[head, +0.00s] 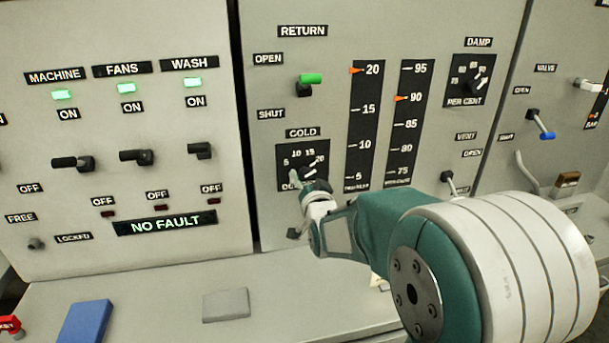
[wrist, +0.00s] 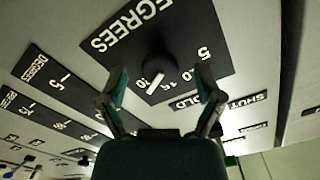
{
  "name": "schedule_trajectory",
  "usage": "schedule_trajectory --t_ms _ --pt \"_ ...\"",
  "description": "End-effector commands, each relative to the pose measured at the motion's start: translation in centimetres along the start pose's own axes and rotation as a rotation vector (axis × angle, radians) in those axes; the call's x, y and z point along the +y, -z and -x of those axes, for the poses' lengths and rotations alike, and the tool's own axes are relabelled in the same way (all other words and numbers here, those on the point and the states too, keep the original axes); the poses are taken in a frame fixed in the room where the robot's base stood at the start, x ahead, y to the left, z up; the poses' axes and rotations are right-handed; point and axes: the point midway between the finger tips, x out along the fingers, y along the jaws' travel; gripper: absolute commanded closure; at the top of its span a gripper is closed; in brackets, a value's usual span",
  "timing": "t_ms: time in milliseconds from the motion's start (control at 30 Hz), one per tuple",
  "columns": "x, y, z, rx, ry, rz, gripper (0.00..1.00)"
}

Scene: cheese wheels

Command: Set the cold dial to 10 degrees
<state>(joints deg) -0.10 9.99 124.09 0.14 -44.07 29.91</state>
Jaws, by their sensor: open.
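The cold dial (head: 296,158) is a black square plate with a round knob, marked 5, 10, 15 and 20, under the COLD label. Its white pointer is turned to the upper right, near the 20 side. In the wrist view the dial plate (wrist: 192,40) appears upside down, and the knob (wrist: 158,64) sits between my fingertips. My gripper (head: 309,186) is in front of the dial's lower part and hides some of it. In the wrist view my gripper (wrist: 160,80) is open, one finger each side of the knob; I cannot tell whether either touches it.
Right of the dial stand a degrees scale (head: 366,125), its orange marker at 20, and a percent scale (head: 410,125), its marker near 90. The green-tipped return lever (head: 309,79) is above. A grey block (head: 226,304) and blue block (head: 85,321) lie on the ledge.

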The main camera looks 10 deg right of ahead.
Motion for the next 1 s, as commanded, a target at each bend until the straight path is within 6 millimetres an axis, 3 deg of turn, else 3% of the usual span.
schedule_trajectory --t_ms 200,500,600,700,1000 --pt "0.0 0.0 -2.2 0.0 0.0 0.0 0.16" --pt "0.0 0.0 -2.4 0.0 0.0 0.0 0.16" --pt "0.0 0.0 -2.4 0.0 0.0 0.0 0.6" --pt "0.0 0.0 -2.4 0.0 0.0 0.0 0.99" --pt "0.0 0.0 -2.4 0.001 0.0 0.008 0.98"
